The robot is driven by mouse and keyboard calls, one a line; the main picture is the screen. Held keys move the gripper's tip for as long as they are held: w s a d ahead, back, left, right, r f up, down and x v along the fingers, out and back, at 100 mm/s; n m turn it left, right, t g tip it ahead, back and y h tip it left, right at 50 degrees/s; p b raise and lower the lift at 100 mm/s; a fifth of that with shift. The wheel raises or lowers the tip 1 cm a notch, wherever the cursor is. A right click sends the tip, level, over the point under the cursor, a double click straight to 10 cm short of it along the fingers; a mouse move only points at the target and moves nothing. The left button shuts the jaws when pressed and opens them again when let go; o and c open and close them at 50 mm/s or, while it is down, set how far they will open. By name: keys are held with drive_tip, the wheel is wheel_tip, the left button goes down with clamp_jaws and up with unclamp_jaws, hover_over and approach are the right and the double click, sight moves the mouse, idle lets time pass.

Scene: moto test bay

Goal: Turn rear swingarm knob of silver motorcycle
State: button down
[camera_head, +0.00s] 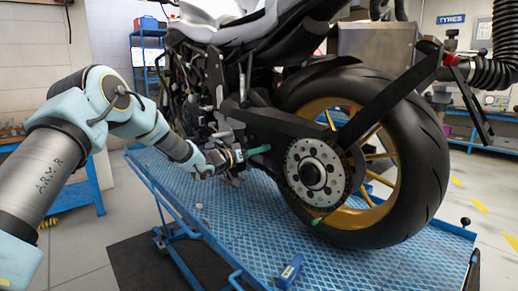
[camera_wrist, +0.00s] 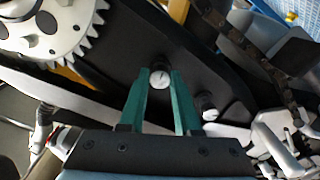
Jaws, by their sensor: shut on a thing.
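The silver motorcycle (camera_head: 215,12) stands on a blue lift, its rear wheel to the right. Its black swingarm (camera_head: 290,126) runs back to the wheel. In the wrist view, the rear swingarm knob (camera_wrist: 160,79) is a small round knob with a silver slotted face, on the black swingarm. My gripper (camera_wrist: 161,76) has a green finger on each side of this knob and is shut on it. In the head view, my gripper (camera_head: 268,148) reaches the swingarm from the left, and the knob is not clearly visible there.
A second similar knob (camera_wrist: 208,108) sits to the right, close to my right finger. The toothed sprocket (camera_wrist: 50,25) is at upper left; it also shows in the head view (camera_head: 315,172). A blue block (camera_head: 289,271) lies on the lift deck (camera_head: 215,215).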

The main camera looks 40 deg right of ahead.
drive_tip(key=shift+f+n, duration=0.15)
drive_tip(key=shift+n, duration=0.15)
idle(0.4)
drive_tip(key=c, duration=0.6)
unclamp_jaws()
drive_tip(key=a+b, duration=0.3)
drive_tip(key=a, duration=0.7)
drive_tip(key=shift+w+a, duration=0.3)
drive_tip(key=shift+a, duration=0.1)
